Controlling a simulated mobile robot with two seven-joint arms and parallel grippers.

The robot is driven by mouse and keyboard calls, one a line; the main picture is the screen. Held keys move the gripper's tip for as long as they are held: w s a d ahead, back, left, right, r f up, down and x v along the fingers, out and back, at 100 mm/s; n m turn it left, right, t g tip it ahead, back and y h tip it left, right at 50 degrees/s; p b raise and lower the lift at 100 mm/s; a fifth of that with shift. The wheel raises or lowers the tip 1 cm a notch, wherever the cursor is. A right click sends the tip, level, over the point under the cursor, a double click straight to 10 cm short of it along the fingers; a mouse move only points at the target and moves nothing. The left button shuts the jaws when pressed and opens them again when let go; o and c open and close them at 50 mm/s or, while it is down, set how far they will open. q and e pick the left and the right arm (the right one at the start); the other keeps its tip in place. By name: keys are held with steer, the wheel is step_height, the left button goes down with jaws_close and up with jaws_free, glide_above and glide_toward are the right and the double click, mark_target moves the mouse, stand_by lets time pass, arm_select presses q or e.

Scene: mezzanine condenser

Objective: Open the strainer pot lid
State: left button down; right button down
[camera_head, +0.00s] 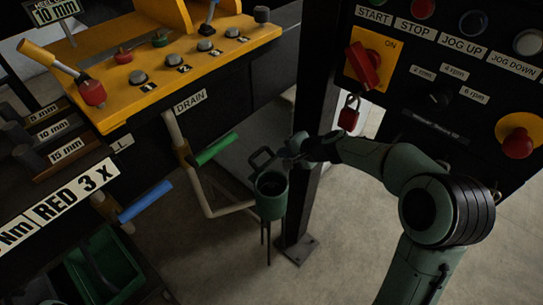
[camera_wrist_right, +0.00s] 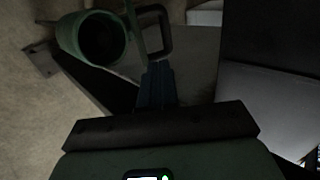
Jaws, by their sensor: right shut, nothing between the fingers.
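The strainer pot (camera_head: 271,199) is a green cylinder beside the dark post, low in the middle of the head view. Its round mouth is uncovered and dark inside; the pot also shows at upper left in the right wrist view (camera_wrist_right: 66,38). A dark squared loop (camera_head: 262,157), apparently the lid or its handle, stands up at the rim; it shows in the wrist view too (camera_wrist_right: 166,33). My right gripper (camera_head: 288,158) is shut and empty beside the loop; its fingertips (camera_wrist_right: 156,70) lie just below it in the wrist view. Contact is unclear. My left gripper is out of view.
A dark post (camera_head: 308,195) stands right behind the pot. A green-handled lever (camera_head: 216,149) and a blue-handled lever (camera_head: 146,201) are to the left. A red padlock (camera_head: 348,113) hangs from the control panel (camera_head: 440,75) above my right arm. Open floor lies in front.

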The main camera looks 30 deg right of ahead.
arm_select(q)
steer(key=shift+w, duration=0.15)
arm_select(e)
steer(key=x, duration=1)
steer(key=shift+w, duration=0.15)
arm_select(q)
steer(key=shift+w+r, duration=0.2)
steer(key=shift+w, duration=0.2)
arm_select(e)
steer(key=shift+r, duration=0.1)
